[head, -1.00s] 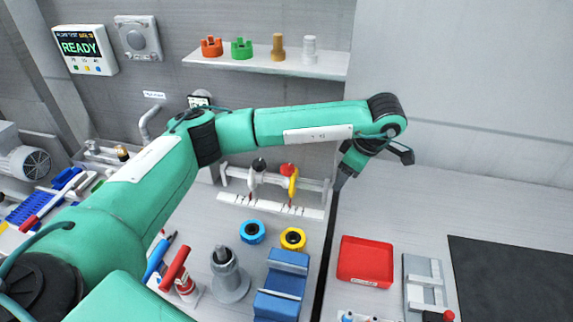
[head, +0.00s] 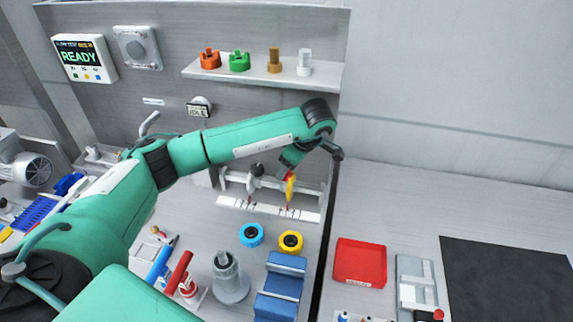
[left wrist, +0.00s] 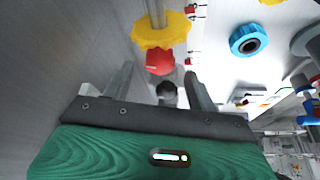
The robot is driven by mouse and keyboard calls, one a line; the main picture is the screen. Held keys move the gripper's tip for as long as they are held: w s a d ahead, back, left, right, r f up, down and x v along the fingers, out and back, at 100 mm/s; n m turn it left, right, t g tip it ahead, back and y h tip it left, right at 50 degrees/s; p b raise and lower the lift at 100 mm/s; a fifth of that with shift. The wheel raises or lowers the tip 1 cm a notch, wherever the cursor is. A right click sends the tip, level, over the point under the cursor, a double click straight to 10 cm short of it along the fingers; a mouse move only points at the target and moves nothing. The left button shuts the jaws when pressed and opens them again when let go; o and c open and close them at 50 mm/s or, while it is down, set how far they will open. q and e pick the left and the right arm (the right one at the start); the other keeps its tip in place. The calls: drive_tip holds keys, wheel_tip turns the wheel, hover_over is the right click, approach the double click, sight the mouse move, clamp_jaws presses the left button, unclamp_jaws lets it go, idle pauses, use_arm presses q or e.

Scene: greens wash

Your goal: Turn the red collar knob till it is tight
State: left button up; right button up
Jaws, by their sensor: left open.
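The red collar knob (left wrist: 160,62) sits beside a yellow scalloped wheel (left wrist: 160,30) on a metal rod in the left wrist view. In the head view only a little red shows above the yellow part (head: 290,188), under my gripper. My left gripper (left wrist: 160,74) is open, with one finger to each side of the knob's line. The knob lies just ahead of the fingertips, and I see no contact. In the head view my left gripper (head: 290,160) is over the right end of the pipe rack. My right gripper is in neither view.
The white pipe rack (head: 235,180) also carries a dark knob (head: 257,169) to the left. Blue (head: 251,234) and yellow (head: 290,242) rings lie in front. A shelf (head: 325,76) with fittings hangs above. A red tray (head: 360,262) lies to the right.

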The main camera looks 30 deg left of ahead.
use_arm(q)
drive_tip(key=shift+x, duration=1.1)
drive_tip(key=c, duration=1)
drive_tip(key=shift+w+f+n+b, duration=0.15)
drive_tip(key=shift+f+n+b, duration=0.05)
drive_tip(key=shift+n+b, duration=0.25)
drive_tip(key=shift+r+n+g+b, duration=0.1)
drive_tip(key=shift+n+g+b, duration=0.35)
drive_tip(key=shift+n, duration=0.4)
drive_tip(key=o, duration=1)
drive_tip(key=shift+d, duration=0.1)
